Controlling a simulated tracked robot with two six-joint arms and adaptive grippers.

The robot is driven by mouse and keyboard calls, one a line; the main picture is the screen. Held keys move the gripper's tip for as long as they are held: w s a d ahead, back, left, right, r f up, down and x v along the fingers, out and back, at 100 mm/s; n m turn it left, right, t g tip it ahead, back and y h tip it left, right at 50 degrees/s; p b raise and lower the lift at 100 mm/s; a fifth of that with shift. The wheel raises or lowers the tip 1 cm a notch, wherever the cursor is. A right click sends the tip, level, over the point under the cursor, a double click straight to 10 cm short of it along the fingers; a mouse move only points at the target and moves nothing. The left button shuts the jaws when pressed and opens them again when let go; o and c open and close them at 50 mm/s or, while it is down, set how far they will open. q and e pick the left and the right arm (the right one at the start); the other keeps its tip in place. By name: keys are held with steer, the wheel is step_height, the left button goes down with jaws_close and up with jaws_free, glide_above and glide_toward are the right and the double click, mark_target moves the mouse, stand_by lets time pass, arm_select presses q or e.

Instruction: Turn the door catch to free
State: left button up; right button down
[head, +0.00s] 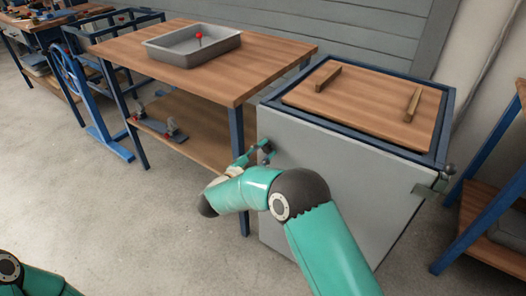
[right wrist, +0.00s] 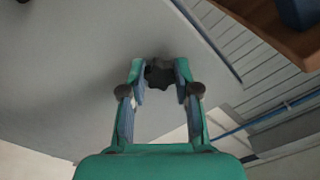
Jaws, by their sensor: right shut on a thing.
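The door catch is a dark lobed knob (right wrist: 160,73) on the grey cabinet door (head: 330,185). In the right wrist view it sits between the fingertips of my right gripper (right wrist: 160,82), which is shut on it. In the head view my right gripper (head: 256,153) is at the upper left part of the door, and my forearm hides part of the door. The turn position of the knob is hard to tell. The door looks shut. Only a bit of my left arm shows at the bottom left; its gripper is out of view.
A wooden table (head: 270,70) with a grey tray (head: 165,50) stands left of the cabinet. Two wooden bars (head: 328,77) lie on the cabinet top. A metal bracket (head: 432,187) is at the door's right edge. The floor in front is clear.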

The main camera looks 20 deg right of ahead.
steer(key=shift+f, duration=0.35)
steer(key=c, duration=0.8)
jaws_free()
steer(key=shift+c, duration=0.2)
steer(key=shift+r, duration=0.15)
steer(key=v, duration=1.2)
